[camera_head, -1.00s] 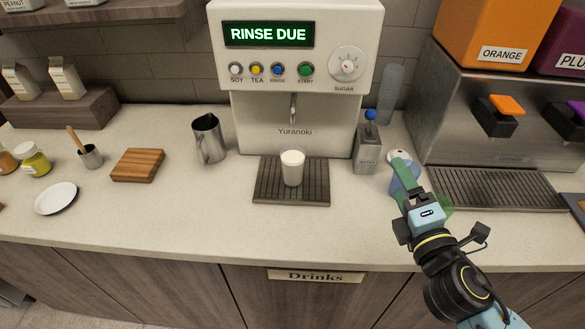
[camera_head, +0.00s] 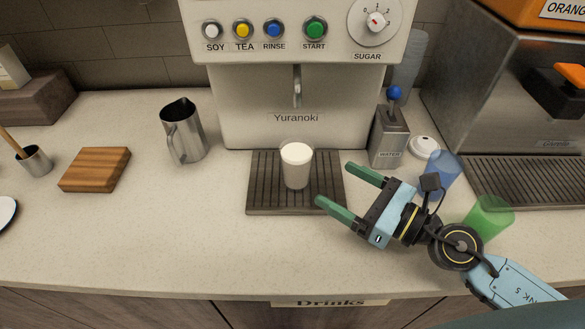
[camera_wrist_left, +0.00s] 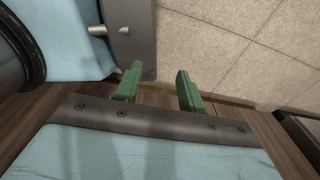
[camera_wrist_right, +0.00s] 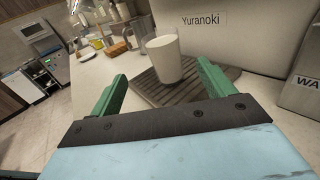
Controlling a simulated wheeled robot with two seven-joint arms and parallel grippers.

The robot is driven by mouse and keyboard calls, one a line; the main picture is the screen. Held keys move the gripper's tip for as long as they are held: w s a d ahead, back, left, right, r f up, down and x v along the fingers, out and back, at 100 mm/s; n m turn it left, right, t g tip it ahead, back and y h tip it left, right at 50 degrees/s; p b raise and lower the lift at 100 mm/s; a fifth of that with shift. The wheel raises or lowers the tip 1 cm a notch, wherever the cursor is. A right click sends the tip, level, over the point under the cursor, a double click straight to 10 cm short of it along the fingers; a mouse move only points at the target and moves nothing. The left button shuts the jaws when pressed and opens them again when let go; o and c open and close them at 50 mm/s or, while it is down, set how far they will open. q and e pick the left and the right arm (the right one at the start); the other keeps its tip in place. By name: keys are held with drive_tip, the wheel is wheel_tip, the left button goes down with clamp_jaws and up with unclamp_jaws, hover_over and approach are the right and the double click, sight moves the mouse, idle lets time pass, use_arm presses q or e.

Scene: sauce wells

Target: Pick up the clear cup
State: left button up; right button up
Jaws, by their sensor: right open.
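The clear cup (camera_head: 296,172), filled with something pale, stands upright on the drip tray (camera_head: 262,208) under the machine's spout. It also shows in the right wrist view (camera_wrist_right: 164,62), beyond the fingers and between them. My right gripper (camera_head: 341,187) is open and empty. Its green fingers point left toward the cup from the tray's front right, with a gap between them and the cup. In the left wrist view my left gripper (camera_wrist_left: 158,88) has its fingers apart with nothing between them, over the floor. It does not show in the head view.
A blue cup (camera_head: 442,170) and a green cup (camera_head: 491,215) stand right of and behind my right arm. A water dispenser (camera_head: 389,140) and white lid (camera_head: 423,147) are behind it. A steel pitcher (camera_head: 186,135) and wooden board (camera_head: 96,169) stand left. The counter in front is clear.

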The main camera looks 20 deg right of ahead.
drive_tip(key=shift+w+a+r+p, duration=0.15)
drive_tip(key=shift+w+a+p, duration=0.1)
drive_tip(key=shift+p, duration=0.1)
drive_tip(key=p, duration=0.3)
approach(284, 151)
drive_tip(key=x, duration=0.3)
drive_tip(key=shift+a, duration=0.1)
drive_tip(key=shift+x, duration=0.8)
drive_tip(key=x, duration=0.1)
drive_tip(key=p+x, duration=0.1)
drive_tip(key=x, duration=0.1)
drive_tip(key=shift+w, duration=0.35)
drive_tip(key=shift+w+a, duration=0.25)
drive_tip(key=shift+w, duration=0.05)
use_arm(q)
drive_tip(key=r, duration=0.1)
drive_tip(key=d+r, duration=0.1)
drive_tip(key=r, duration=0.1)
drive_tip(key=d+r, duration=0.1)
drive_tip(key=shift+d+r, duration=0.15)
drive_tip(key=shift+r, duration=0.2)
use_arm(e)
drive_tip(key=c, duration=1.2)
